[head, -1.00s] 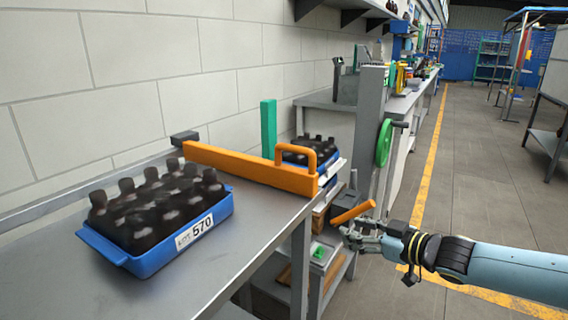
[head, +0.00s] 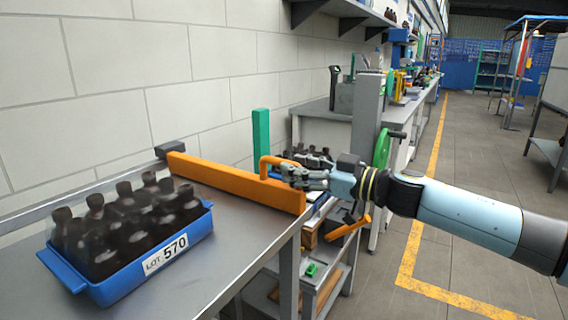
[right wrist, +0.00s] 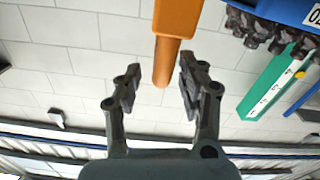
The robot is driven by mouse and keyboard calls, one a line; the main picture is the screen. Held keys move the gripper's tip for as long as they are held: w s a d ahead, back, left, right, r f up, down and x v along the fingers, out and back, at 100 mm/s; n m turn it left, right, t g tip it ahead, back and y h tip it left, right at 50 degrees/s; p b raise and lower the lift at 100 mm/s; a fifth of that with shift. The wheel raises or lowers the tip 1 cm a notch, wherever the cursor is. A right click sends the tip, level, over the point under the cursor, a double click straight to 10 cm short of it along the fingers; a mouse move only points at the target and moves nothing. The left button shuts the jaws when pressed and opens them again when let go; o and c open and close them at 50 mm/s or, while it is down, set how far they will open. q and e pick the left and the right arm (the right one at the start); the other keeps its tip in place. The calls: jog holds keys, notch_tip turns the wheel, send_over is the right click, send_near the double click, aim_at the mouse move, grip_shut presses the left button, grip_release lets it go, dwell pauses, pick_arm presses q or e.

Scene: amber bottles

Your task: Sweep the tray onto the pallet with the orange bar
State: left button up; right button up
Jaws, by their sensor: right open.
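The blue tray (head: 140,275), marked LOT 570 and full of dark amber bottles (head: 120,230), stands on the near left of the metal table. The left gripper is out of view. The pallet cannot be made out clearly.
Another blue tray of bottles (right wrist: 285,10) is beyond the table end, partly hidden by my arm in the head view. A green post (head: 261,143) stands behind the bar. A grey column (head: 368,110) with a green wheel and an orange lever (head: 348,229) stand at the right.

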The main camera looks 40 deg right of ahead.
jog(key=shift+p+x, duration=0.3)
jog(key=shift+x, duration=1.6)
grip_shut()
